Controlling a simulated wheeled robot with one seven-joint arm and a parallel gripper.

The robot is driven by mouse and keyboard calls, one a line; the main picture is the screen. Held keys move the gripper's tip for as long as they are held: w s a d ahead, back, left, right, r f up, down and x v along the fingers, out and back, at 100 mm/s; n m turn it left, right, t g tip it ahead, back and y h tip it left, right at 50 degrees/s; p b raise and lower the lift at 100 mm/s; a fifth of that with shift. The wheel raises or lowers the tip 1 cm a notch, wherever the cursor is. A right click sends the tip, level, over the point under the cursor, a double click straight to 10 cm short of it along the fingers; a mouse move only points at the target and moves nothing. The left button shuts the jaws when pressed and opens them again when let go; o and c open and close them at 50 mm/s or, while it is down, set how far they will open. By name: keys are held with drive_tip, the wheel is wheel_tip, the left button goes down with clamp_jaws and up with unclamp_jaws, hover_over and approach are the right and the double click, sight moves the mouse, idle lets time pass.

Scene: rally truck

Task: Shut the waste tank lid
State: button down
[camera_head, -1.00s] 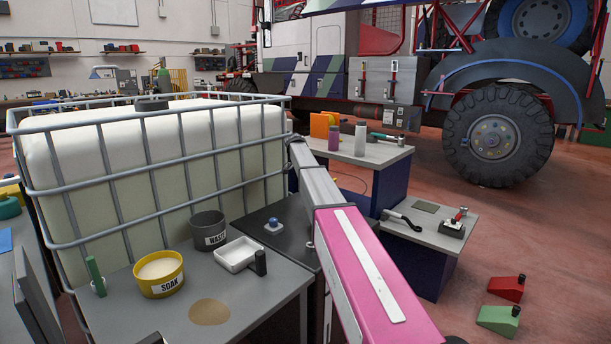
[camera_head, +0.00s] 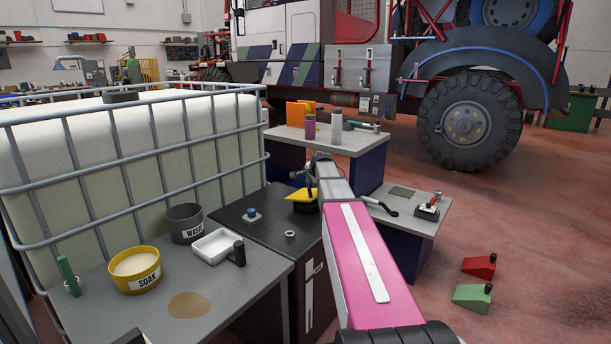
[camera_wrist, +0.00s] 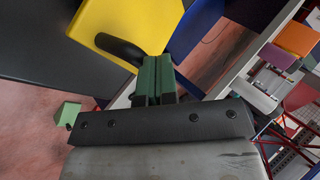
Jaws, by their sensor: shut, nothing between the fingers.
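A dark box-shaped tank (camera_head: 262,208) stands beside the grey table in the head view. On its top a yellow lid-like piece (camera_head: 302,195) sits tilted over a black round part (camera_head: 306,208); how far it stands open I cannot tell. In the wrist view a large yellow panel (camera_wrist: 115,18) with a black rounded bar (camera_wrist: 118,46) fills the upper middle. My gripper (camera_wrist: 158,62) has its green fingers together, empty, close beside the bar; contact is unclear. In the head view my arm's far end lies just behind and right of the yellow piece, and the fingers are hard to make out.
A blue knob (camera_head: 251,214) and a small ring (camera_head: 290,234) are on the tank top. The grey table (camera_head: 240,285) holds a yellow SOAK tub (camera_head: 135,272), a WASTE cup (camera_head: 184,225) and a white tray (camera_head: 213,245). A caged white container (camera_head: 130,140) stands behind.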

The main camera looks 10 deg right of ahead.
drive_tip(key=shift+s+d+f, duration=0.4)
drive_tip(key=shift+s+f, duration=0.1)
drive_tip(key=shift+f, duration=0.3)
drive_tip(key=shift+s+d+f, duration=0.35)
drive_tip(key=shift+s+f, duration=0.1)
drive_tip(key=shift+f, duration=0.3)
drive_tip(key=shift+r, duration=0.1)
